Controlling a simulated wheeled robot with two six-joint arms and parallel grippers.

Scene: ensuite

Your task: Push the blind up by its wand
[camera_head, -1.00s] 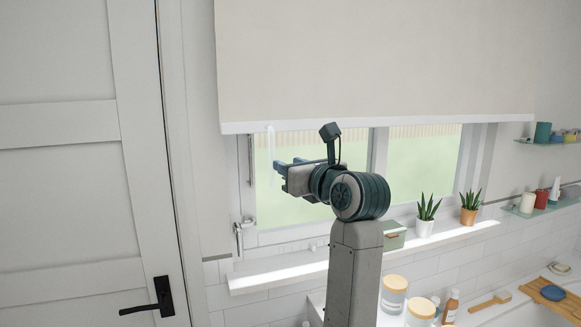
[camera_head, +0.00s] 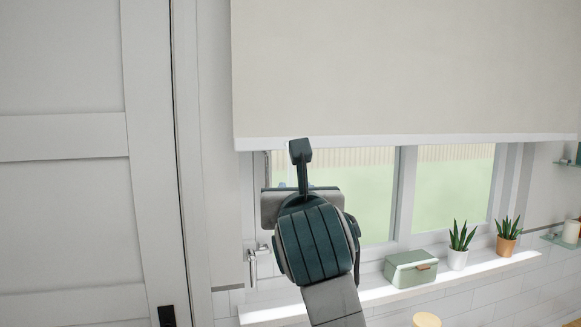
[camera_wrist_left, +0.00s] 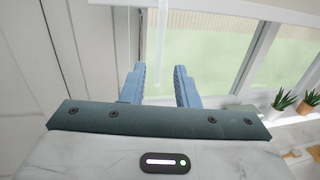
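The cream blind (camera_head: 400,70) hangs over the upper part of the window, with a white bottom bar (camera_head: 400,141). In the left wrist view, the pale, translucent wand (camera_wrist_left: 161,40) hangs below the bar (camera_wrist_left: 235,8). My left gripper (camera_wrist_left: 160,68) is open, its two blue fingers apart. The wand appears in the gap between them, but I cannot tell its depth or whether it touches a finger. In the head view, my left wrist hides the wand and most of the fingers. My right gripper is not in view.
A white door with a black handle (camera_head: 166,316) stands at the left. The windowsill (camera_head: 380,293) carries a green box (camera_head: 411,269) and two potted plants (camera_head: 458,259) (camera_head: 507,249). A window handle (camera_head: 252,262) is left of my wrist.

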